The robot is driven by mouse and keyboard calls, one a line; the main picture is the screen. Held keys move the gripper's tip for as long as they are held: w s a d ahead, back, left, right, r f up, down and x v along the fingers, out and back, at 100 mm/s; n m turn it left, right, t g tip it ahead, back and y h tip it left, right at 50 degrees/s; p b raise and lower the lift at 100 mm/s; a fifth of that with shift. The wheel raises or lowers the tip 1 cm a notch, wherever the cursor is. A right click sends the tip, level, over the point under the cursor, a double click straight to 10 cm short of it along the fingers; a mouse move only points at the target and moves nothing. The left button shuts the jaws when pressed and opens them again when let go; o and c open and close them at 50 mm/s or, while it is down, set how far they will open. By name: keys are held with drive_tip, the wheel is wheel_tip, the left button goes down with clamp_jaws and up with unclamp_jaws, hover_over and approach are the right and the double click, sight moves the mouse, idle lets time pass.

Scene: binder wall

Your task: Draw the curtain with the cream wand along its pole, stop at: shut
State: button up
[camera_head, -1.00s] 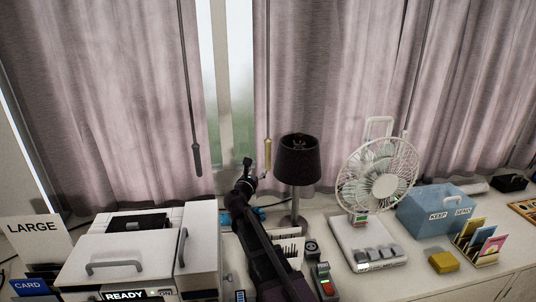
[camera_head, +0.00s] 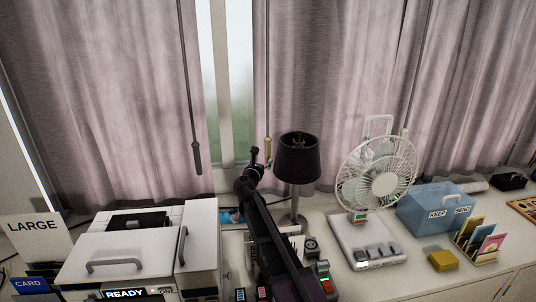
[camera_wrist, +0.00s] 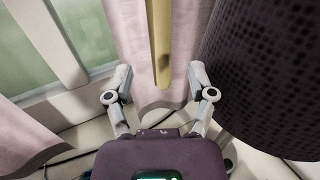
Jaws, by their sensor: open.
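The cream wand (camera_head: 268,150) hangs at the inner edge of the right-hand pink curtain (camera_head: 330,80). It also shows in the wrist view (camera_wrist: 161,45), upright between the two fingers, with its lower end near fingertip height. My gripper (camera_wrist: 160,82) is open, one finger on each side of the wand, with gaps on both sides. In the head view my gripper (camera_head: 262,160) is at the wand's lower part and partly hides it. A gap with window glass (camera_head: 228,80) shows between this curtain and the left-hand curtain (camera_head: 100,90). The pole is out of view.
A black lamp (camera_head: 298,158) stands close to the right of my gripper; its shade fills the right of the wrist view (camera_wrist: 262,70). A dark wand (camera_head: 196,150) hangs on the left curtain. A fan (camera_head: 378,175) and a white machine (camera_head: 120,262) stand on the counter.

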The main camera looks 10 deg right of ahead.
sight(267, 154)
drive_tip(key=x, duration=0.6)
drive_tip(key=shift+w+d, duration=0.2)
drive_tip(key=shift+w, duration=0.15)
clamp_jaws()
